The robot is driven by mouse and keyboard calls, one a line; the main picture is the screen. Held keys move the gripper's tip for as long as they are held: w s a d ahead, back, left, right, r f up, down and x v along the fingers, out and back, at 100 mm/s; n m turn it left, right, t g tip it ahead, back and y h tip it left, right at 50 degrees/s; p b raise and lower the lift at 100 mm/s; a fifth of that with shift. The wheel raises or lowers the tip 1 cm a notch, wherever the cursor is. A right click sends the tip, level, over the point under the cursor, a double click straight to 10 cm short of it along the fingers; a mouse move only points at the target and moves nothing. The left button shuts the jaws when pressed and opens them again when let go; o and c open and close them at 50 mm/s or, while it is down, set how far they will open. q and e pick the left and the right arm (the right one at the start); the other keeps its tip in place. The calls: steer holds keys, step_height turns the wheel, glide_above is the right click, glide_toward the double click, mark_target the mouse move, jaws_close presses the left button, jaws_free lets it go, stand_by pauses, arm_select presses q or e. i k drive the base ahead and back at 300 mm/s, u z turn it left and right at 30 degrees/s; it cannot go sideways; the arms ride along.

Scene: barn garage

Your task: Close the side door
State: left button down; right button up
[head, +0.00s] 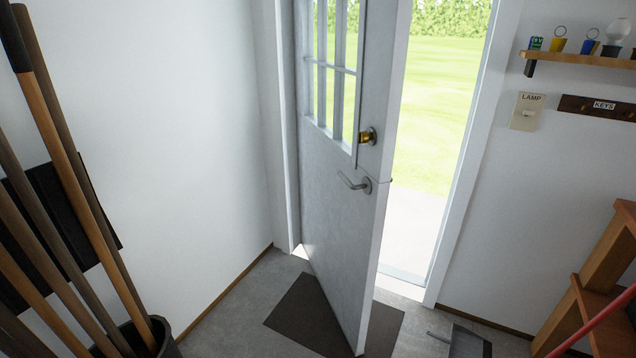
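The side door (335,235) is grey-white with a glazed upper part. It stands partly open, hinged on the left, its free edge swung into the room. A brass knob (368,136) sits above a grey lever handle (355,183) near the free edge. A gap with bright grass outside shows between the door edge and the right side of the door frame (470,150). Neither of my grippers is in view, and nothing is seen touching the door.
A dark mat (290,312) lies partly under the door. A dustpan (468,342) lies on the floor to the right. Long-handled tools (60,130) stand in a dark bin (165,340) at left. A wooden shelf unit (590,280) stands at right. Floor left of the mat is clear.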

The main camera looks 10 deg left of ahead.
mark_target(342, 228)
steer(key=u, duration=0.1)
steer(key=i, duration=0.9)
steer(key=z, duration=0.2)
